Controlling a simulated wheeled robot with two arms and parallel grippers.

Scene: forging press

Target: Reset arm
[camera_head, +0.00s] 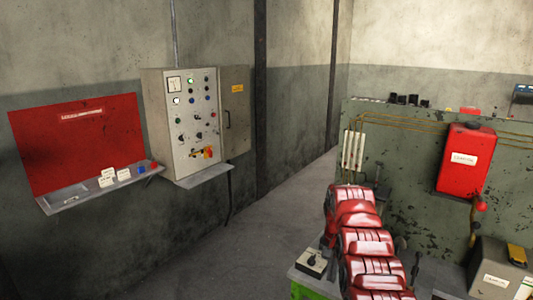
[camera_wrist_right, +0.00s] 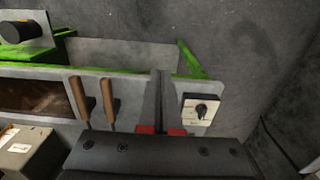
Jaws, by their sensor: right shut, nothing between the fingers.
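My right arm (camera_head: 362,240), with red and white segments, rises from the bottom edge in the head view. In the right wrist view, the two dark fingers of my right gripper (camera_wrist_right: 162,74) lie together with red parts at their base. Nothing is held between them. Below the fingers is the black gripper body. The fingers point over a grey ledge with a green frame. A light switch box (camera_wrist_right: 200,108) with a black knob sits right of the fingers; it also shows in the head view (camera_head: 312,264). My left gripper is not in view.
A grey control cabinet (camera_head: 181,122) and a red panel (camera_head: 75,145) with a shelf are on the left wall. A red box (camera_head: 465,160) hangs on the green machine at right. Two wooden-handled tools (camera_wrist_right: 79,98) lie left of the fingers. The floor between wall and machine is clear.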

